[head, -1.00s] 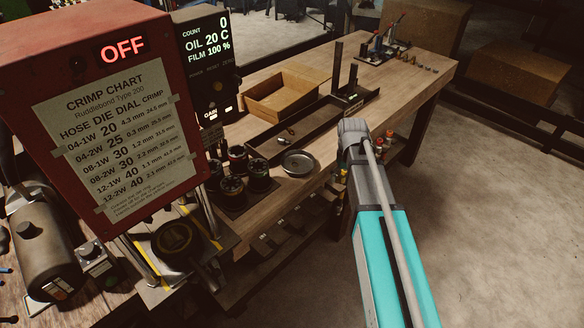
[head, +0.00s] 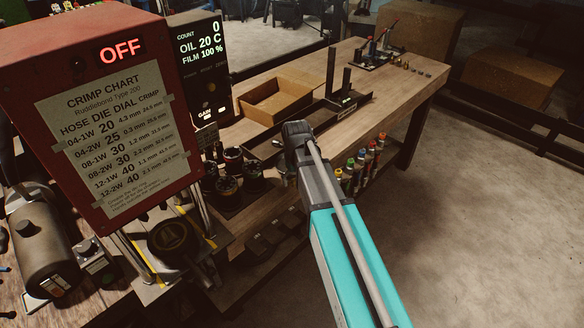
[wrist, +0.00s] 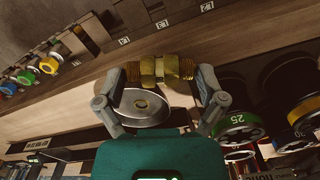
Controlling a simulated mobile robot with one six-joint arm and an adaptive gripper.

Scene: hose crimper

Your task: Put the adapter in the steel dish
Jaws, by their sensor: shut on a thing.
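My gripper (wrist: 160,74) is shut on the brass adapter (wrist: 172,69), which lies crosswise between the two fingertips in the wrist view. The steel dish (wrist: 143,107), a round shallow dish with a small mark at its centre, shows just behind and below the adapter there, partly covered by the gripper. The adapter appears held above the bench, apart from the dish; the exact height is hard to tell. In the head view, my arm's end (head: 298,135) covers the adapter and most of the dish.
Dies (head: 232,160) stand close to the left of the gripper; one die marked 25 (wrist: 235,120) shows in the wrist view. A cardboard tray (head: 275,99) and a dark upright stand (head: 340,80) are farther back. Coloured-ended items (head: 361,157) sit below the bench's front edge.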

